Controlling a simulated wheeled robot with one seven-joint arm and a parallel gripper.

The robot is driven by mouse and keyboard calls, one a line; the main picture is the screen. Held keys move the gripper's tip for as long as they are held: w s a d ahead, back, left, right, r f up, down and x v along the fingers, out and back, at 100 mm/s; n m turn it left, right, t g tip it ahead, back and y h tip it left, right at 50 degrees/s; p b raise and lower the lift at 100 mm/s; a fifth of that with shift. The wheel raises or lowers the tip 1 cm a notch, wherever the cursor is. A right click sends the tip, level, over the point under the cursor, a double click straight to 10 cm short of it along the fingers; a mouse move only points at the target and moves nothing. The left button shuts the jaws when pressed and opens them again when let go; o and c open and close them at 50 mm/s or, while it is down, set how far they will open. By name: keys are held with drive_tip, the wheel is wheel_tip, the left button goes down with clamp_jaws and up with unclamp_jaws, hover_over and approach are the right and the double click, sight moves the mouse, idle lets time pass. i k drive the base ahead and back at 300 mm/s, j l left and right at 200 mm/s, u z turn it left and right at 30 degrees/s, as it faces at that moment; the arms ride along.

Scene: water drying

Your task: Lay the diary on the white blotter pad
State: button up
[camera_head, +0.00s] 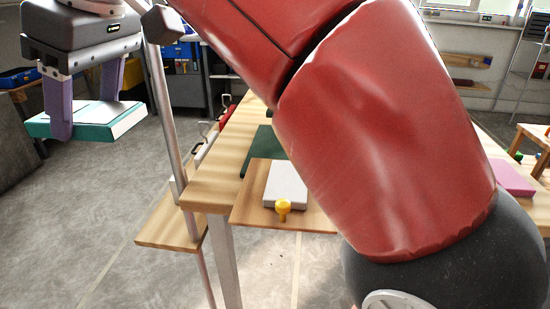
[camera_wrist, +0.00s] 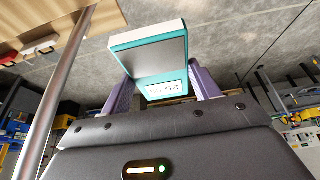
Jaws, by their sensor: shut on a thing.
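The diary (camera_head: 95,126) is a teal block with a pale top, at the far left of the head view. My gripper (camera_head: 84,113) is shut on it, with a purple finger on either side, and holds it in the air over the floor, left of the table. In the wrist view the diary (camera_wrist: 150,55) shows between the fingers of my gripper (camera_wrist: 160,90), with a grey face, teal edges and a small label. A white slab, seemingly the blotter pad (camera_head: 286,182), lies on a brown board near the table's front edge. Nothing lies on its visible top.
A yellow knob-like object (camera_head: 283,208) stands at the pad's front edge. A dark green mat (camera_head: 262,145) lies behind it, partly hidden by my red arm. A pink slab (camera_head: 514,178) lies to the right. A metal post (camera_head: 166,110) stands between my gripper and the table (camera_head: 215,178).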

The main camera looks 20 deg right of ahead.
sight(288, 179)
drive_tip(key=i, duration=0.3)
drive_tip(key=k, duration=0.55)
drive_tip(key=k+z, duration=0.1)
drive_tip(key=z, duration=1.6)
drive_tip(key=j+z, duration=0.3)
drive_tip(key=k+j+z, duration=0.15)
drive_tip(key=j+z, duration=0.2)
drive_tip(key=k+j+z, duration=0.15)
drive_tip(key=j+z, duration=0.15)
drive_tip(key=k+j+z, duration=0.15)
drive_tip(key=j+z, duration=0.2)
drive_tip(key=k, duration=0.9)
